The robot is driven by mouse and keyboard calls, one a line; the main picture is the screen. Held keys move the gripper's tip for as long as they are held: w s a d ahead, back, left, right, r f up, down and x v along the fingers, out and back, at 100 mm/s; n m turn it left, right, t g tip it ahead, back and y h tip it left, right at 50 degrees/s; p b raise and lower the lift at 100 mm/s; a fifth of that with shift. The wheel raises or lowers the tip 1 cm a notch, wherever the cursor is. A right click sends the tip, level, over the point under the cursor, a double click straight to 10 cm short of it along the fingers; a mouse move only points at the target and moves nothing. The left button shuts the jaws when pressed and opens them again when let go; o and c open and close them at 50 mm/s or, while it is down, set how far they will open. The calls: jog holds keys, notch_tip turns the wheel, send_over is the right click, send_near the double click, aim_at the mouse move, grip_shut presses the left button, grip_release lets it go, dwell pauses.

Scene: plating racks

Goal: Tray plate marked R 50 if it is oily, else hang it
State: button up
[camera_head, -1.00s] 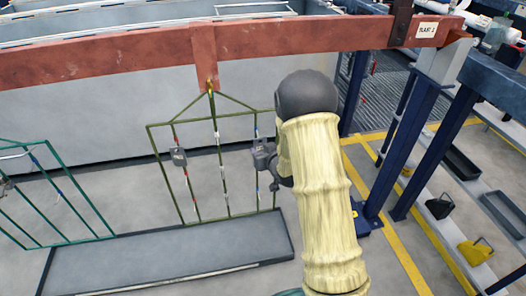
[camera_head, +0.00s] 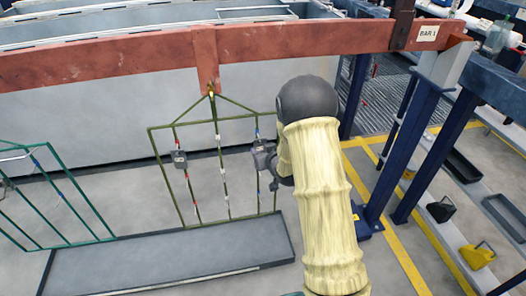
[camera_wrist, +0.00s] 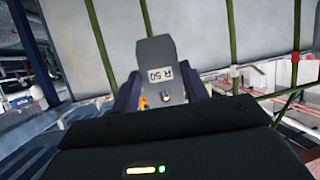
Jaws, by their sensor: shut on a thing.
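The plate marked R 50 (camera_wrist: 158,52) is a flat grey plate with a white label. It is upright between the two dark fingers of my gripper (camera_wrist: 162,92) in the wrist view, and my gripper is shut on it. In the head view the same plate (camera_head: 261,154) is at the right side of the green rack (camera_head: 221,213), beside its right-hand rod. My forearm hides part of the gripper. The plate's face looks plain grey; I cannot tell whether it is oily. Whether it touches a hook is also unclear.
Another grey plate (camera_head: 179,159) hangs on the rack's left rod. The rack hangs from a rust-red beam (camera_head: 100,62). A long shallow grey tray (camera_head: 170,252) lies on the floor below. A second green rack (camera_head: 55,205) is at left. A black bin (camera_head: 440,208) and yellow bin (camera_head: 476,255) stand at right.

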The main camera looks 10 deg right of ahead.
jog(key=shift+w+f+b, duration=0.5)
jog(key=shift+w+f, duration=0.1)
jog(key=shift+w, duration=0.15)
dwell(0.5)
dwell(0.4)
jog(key=o, duration=1.1)
jog(key=shift+o, duration=0.2)
jog(key=shift+s, duration=0.1)
jog(key=v, duration=1.7)
jog(key=shift+s, duration=0.1)
